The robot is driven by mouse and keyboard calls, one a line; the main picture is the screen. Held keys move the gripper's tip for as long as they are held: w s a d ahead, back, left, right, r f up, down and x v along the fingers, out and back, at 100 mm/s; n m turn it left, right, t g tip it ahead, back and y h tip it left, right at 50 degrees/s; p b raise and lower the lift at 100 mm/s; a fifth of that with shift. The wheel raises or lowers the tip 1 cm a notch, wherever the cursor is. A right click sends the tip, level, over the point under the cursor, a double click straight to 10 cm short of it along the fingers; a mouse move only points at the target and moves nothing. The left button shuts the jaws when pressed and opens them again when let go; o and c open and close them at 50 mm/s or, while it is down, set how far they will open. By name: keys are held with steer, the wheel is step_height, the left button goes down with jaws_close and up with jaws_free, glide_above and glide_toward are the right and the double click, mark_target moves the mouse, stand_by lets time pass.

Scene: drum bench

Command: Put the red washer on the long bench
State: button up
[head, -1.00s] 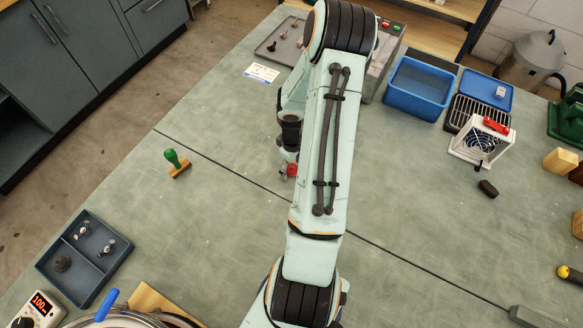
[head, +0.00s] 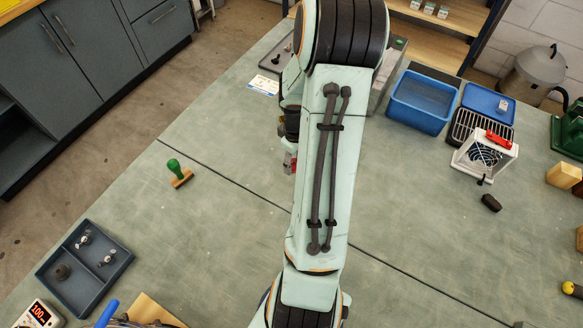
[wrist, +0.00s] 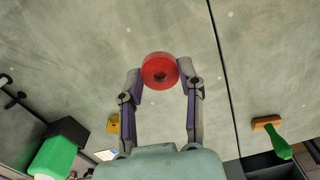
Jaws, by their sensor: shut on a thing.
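The red washer (wrist: 150,63), a thick ring with a dark hole, is between the two fingertips of my gripper (wrist: 160,76) in the wrist view. My gripper is shut on it. In the head view my arm hides most of the gripper, and only a bit of red shows beside the arm's left edge. The grey-green bench top (head: 225,245) spreads beneath, with a dark seam across it. The washer is over the bench surface; the gap between them cannot be told.
A divided blue tray (head: 117,270) is at lower left. A blue bin (head: 421,124), a small white fan (head: 486,160) and a dark lump (head: 491,203) are at right. The bench middle beside my arm is clear.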

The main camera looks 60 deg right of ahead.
step_height(320, 180, up, 2)
steer(key=w+a+r+n, duration=0.3)
steer(key=w+a+r, duration=0.15)
steer(key=w, duration=0.35)
steer(key=w+a+r+n, duration=0.3)
steer(key=w+a, duration=0.3)
steer(key=w, duration=0.2)
steer(key=a+r+m, duration=0.2)
steer(key=a+r, duration=0.4)
steer(key=a, duration=0.2)
steer(key=a+r+m, duration=0.2)
steer(key=a+r, duration=0.3)
steer(key=a, duration=0.4)
steer(key=shift+r, duration=0.35)
steer(key=shift+w, duration=0.15)
